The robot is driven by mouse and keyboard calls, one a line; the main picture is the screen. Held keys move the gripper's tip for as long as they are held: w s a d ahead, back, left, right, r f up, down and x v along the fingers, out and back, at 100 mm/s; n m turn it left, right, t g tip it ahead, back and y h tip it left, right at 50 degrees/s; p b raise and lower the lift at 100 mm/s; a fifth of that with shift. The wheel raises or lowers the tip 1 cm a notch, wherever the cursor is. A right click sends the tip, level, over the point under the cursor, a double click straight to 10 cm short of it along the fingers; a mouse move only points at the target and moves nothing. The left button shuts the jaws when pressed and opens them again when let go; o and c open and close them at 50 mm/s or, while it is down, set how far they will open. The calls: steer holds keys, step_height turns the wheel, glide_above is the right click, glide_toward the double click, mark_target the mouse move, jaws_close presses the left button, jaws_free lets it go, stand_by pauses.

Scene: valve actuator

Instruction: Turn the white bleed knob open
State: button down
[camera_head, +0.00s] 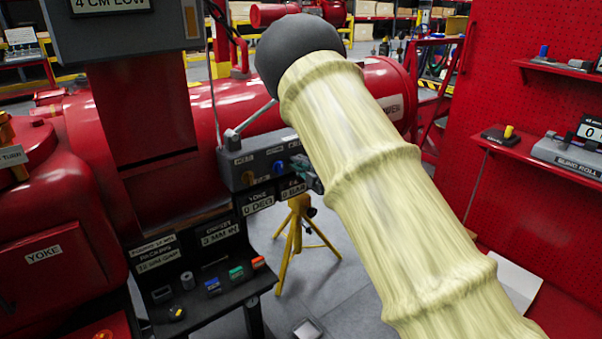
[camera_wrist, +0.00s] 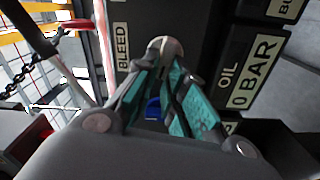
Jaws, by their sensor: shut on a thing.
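The pale, rounded bleed knob (camera_wrist: 165,47) shows in the wrist view beside the BLEED label (camera_wrist: 122,46). My gripper (camera_wrist: 162,72) has its teal-padded fingers closed around the knob at their tips. The fingers hide part of it, and its turn angle cannot be read. In the head view my gripper (camera_head: 306,174) reaches the front of the grey control box (camera_head: 262,156) from the right. My arm and fingers hide the bleed knob there.
A blue knob (camera_wrist: 153,108) shows between my fingers in the wrist view, and a blue knob (camera_head: 278,167) on the box in the head view. Displays read 0 DEG (camera_head: 259,203) and 0 BAR (camera_wrist: 254,72). A black tray (camera_head: 205,291) with small parts sits below. A yellow tripod (camera_head: 298,228) stands behind.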

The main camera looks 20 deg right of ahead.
steer(key=shift+f+n+b, duration=0.25)
steer(key=shift+n+b, duration=0.45)
steer(key=shift+n, duration=0.1)
steer(key=c, duration=1.5)
jaws_free()
steer(key=shift+r, duration=0.1)
steer(key=v, duration=1.2)
